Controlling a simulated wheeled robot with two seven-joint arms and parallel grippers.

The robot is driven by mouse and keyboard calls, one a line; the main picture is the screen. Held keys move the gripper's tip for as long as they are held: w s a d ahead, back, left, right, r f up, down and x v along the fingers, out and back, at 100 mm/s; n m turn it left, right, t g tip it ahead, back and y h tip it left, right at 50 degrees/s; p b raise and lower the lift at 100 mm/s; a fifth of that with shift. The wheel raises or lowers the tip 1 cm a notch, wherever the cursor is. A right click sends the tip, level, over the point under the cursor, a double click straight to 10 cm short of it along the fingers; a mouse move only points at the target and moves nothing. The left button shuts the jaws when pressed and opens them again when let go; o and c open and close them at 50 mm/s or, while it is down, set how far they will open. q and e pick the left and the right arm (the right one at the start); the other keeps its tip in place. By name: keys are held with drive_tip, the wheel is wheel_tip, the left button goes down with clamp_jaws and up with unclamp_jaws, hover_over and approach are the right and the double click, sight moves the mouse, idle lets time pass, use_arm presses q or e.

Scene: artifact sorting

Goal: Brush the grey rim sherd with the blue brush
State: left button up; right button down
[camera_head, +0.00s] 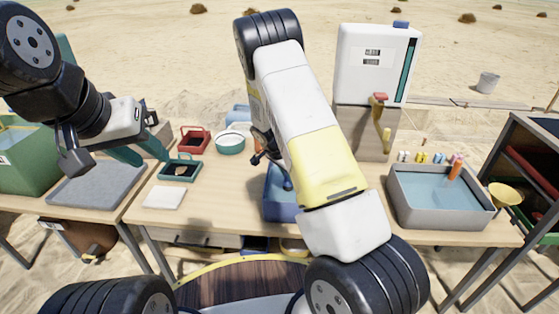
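A small tan and dark piece (182,170) lies in a teal tray (196,168) left of centre on the table; I cannot tell whether it is the grey rim sherd. My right arm crosses the middle of the view and covers much of the table. Its gripper (263,150) is partly hidden behind the arm, close to a blue tub (279,205), and its fingers are unclear. I cannot make out the blue brush.
A red tray (193,139) and a white bowl (230,143) stand behind the teal tray. A white pad (163,197) lies in front. A grey basin of water (397,203) and a yellow funnel (505,194) are at right. A white machine (370,62) stands at the back.

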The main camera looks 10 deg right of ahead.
drive_tip(key=shift+w+d, duration=0.2)
drive_tip(key=shift+w, duration=0.45)
drive_tip(key=shift+w+d, duration=0.15)
drive_tip(key=shift+w, duration=0.45)
drive_tip(key=shift+s+a, duration=0.2)
drive_tip(key=shift+s, duration=0.45)
drive_tip(key=shift+s+a, duration=0.2)
drive_tip(key=shift+s, duration=0.4)
drive_tip(key=shift+w+d, duration=0.2)
drive_tip(key=shift+w, duration=0.45)
drive_tip(key=shift+w+d, duration=0.15)
drive_tip(key=shift+w, duration=0.45)
drive_tip(key=shift+s+a, duration=0.2)
drive_tip(key=shift+s, duration=0.45)
drive_tip(key=shift+s+a, duration=0.15)
drive_tip(key=shift+s, duration=0.45)
idle(2.7)
drive_tip(key=shift+r, duration=0.1)
